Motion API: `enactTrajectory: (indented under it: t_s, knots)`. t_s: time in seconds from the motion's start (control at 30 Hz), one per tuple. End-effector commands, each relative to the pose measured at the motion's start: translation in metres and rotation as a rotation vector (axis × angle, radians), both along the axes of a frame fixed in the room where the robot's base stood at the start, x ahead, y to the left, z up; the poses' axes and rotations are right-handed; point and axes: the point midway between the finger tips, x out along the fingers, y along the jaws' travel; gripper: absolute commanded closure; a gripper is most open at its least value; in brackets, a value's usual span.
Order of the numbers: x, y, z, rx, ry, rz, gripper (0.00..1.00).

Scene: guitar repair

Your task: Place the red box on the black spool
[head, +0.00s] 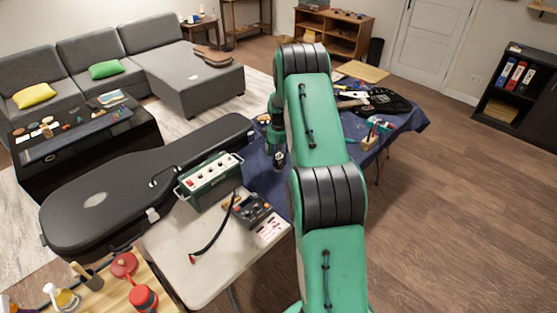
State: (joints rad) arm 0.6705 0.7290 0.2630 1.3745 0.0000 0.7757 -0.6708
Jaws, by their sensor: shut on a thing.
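My green arm reaches forward over the blue-covered table (405,127), and its wrist bends down on the left side. My gripper (279,160) is small and dark in this view, low over the blue cloth. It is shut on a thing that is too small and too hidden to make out. I cannot pick out the red box with certainty. I cannot identify the black spool either; my arm hides much of the middle of the table.
A green amplifier (211,180) and a pedal (252,209) stand on the white table (190,272) left of my arm. A black guitar case (130,195) lies behind them. A black guitar (385,101) and a small wooden holder (369,143) are right of my arm.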

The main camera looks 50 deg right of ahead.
Motion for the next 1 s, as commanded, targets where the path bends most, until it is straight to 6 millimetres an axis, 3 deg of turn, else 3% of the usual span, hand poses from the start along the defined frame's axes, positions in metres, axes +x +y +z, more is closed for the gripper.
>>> enactTrajectory:
  t_s: [0.33,0.37,0.47,0.8,1.0]
  knots:
    - [0.000,0.000,-0.002,0.000,0.000,0.000,0.95]
    - [0.000,0.000,-0.002,0.000,0.000,0.000,0.63]
    - [0.000,0.000,-0.002,0.000,0.000,0.000,0.46]
    - [0.000,0.000,-0.001,0.000,0.000,0.000,0.46]
    - [0.000,0.000,0.010,-0.001,-0.001,0.000,0.46]
